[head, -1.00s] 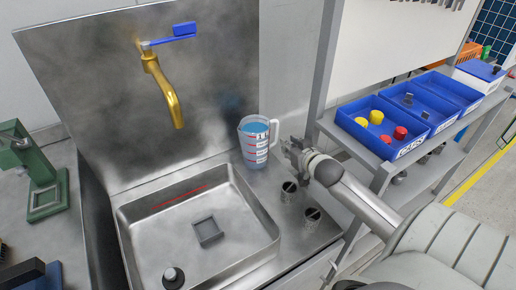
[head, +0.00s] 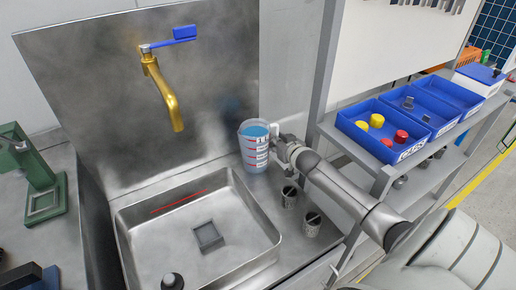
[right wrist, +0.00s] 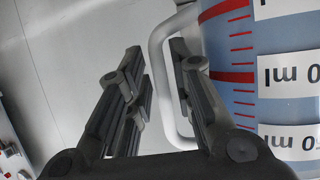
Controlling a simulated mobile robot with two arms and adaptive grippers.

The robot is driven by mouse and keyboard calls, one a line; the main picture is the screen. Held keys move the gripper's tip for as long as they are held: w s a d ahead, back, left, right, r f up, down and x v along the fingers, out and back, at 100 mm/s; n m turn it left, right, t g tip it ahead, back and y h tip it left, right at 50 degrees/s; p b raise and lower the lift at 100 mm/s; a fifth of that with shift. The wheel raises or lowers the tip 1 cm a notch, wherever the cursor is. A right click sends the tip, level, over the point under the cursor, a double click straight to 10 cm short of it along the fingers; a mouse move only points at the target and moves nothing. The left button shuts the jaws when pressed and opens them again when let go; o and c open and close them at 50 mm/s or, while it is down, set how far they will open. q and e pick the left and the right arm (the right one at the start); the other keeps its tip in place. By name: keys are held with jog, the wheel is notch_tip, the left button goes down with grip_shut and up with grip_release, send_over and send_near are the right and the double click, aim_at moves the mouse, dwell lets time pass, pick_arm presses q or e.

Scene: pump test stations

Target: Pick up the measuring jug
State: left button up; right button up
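The measuring jug (head: 254,150) is clear with red marks and blue contents. It stands upright on the metal ledge behind the sink's right corner. In the right wrist view the jug (right wrist: 275,80) fills the right side, and its pale handle (right wrist: 160,75) passes between my fingers. My right gripper (head: 279,145) is at the jug's handle side in the head view. In the right wrist view my right gripper (right wrist: 155,65) is open, with a finger on each side of the handle and a gap showing on the left. My left gripper is not in view.
The sink basin (head: 165,235) lies in front of the jug, under a brass tap (head: 168,95) with a blue lever. Two metal cups (head: 312,224) stand on the ledge below my right arm. A shelf with blue bins (head: 365,138) is at the right.

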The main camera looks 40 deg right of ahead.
grip_shut()
dwell(0.4)
jog(key=shift+w+r, duration=0.15)
jog(key=shift+r, duration=0.05)
